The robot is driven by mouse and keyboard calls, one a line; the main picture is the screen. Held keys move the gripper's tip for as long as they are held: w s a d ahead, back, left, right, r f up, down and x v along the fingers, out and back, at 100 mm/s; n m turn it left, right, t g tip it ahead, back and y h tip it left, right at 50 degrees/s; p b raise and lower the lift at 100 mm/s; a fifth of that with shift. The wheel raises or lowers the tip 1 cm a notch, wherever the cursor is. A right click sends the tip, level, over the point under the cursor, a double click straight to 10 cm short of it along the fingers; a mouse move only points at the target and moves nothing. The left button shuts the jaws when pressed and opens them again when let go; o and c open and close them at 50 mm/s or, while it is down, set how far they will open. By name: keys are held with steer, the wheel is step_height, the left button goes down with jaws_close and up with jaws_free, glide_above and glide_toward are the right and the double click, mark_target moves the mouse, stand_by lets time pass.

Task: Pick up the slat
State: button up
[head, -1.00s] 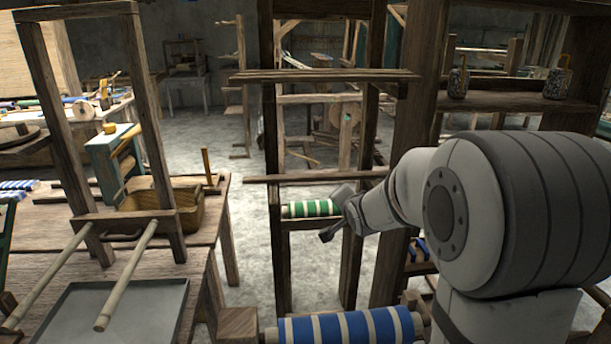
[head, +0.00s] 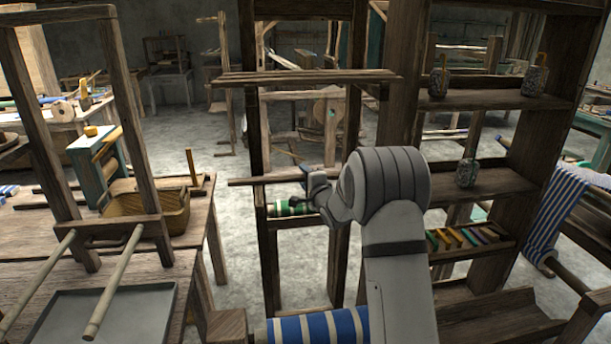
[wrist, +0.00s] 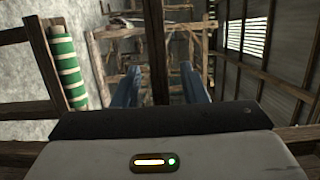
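The slat (head: 258,181) appears to be the long, thin, dark wooden bar lying level across the loom frame, above a green-and-white striped roll (head: 285,208). My gripper (head: 298,186) is at the slat's height in the head view, and my wrist hides part of the bar. In the wrist view my gripper (wrist: 168,78) has its two bluish fingers wide apart. A dark bar, likely the slat (wrist: 157,45), runs upright in the picture between them, with a gap on each side. Its near end is hidden behind the gripper body.
Upright loom posts (head: 342,250) stand close around my arm. A higher crossbar (head: 310,77) spans above the gripper. A blue-and-white roll (head: 318,328) lies in front. Shelves (head: 490,185) with jars stand at right, and a table (head: 190,255) with a basket (head: 160,205) at left.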

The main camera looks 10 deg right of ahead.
steer(key=shift+w+a, duration=0.15)
steer(key=shift+w, duration=0.55)
steer(key=shift+c, duration=0.3)
jaws_close()
